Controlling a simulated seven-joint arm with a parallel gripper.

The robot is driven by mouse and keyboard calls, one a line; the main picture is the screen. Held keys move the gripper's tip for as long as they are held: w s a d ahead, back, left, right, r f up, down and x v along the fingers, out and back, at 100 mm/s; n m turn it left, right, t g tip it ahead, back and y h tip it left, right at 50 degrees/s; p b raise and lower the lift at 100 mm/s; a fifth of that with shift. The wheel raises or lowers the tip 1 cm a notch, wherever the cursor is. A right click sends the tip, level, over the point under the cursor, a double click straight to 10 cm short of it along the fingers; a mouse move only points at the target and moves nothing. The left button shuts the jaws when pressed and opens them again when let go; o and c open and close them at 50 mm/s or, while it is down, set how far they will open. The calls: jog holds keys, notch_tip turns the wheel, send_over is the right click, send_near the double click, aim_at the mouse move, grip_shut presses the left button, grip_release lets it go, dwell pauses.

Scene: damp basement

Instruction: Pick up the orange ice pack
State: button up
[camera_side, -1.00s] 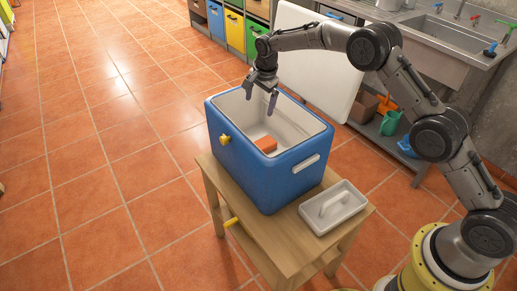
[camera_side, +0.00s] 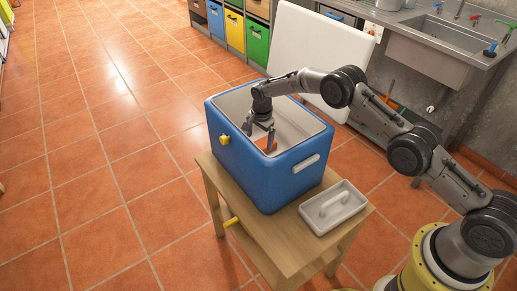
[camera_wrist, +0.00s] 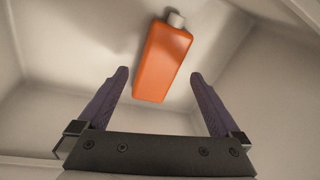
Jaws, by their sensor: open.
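The orange ice pack (camera_wrist: 161,62) lies on the white floor of the blue cooler (camera_side: 262,178), its grey cap toward the top of the wrist view. In the side view only a small orange part (camera_side: 266,144) shows, behind my gripper and the cooler's rim. My gripper (camera_side: 261,142) reaches down inside the cooler. In the wrist view its two dark fingers (camera_wrist: 158,82) are apart, with nothing held. The near end of the ice pack shows in the gap between the fingertips; I cannot tell how far below them it lies.
The cooler's walls surround my gripper closely. The cooler stands on a wooden table (camera_side: 285,247), with a white tray-like lid with a handle (camera_side: 333,207) beside it. A white panel (camera_side: 322,55), coloured bins (camera_side: 235,30) and a sink (camera_side: 435,45) are behind.

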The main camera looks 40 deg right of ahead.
aim_at(259, 146)
jog(key=shift+w+d+f, duration=0.1)
jog(key=shift+w+f, duration=0.05)
jog(key=shift+f, duration=1)
jog(key=shift+w+f, duration=0.1)
jog(key=shift+f, duration=1)
jog(key=c, duration=1.6)
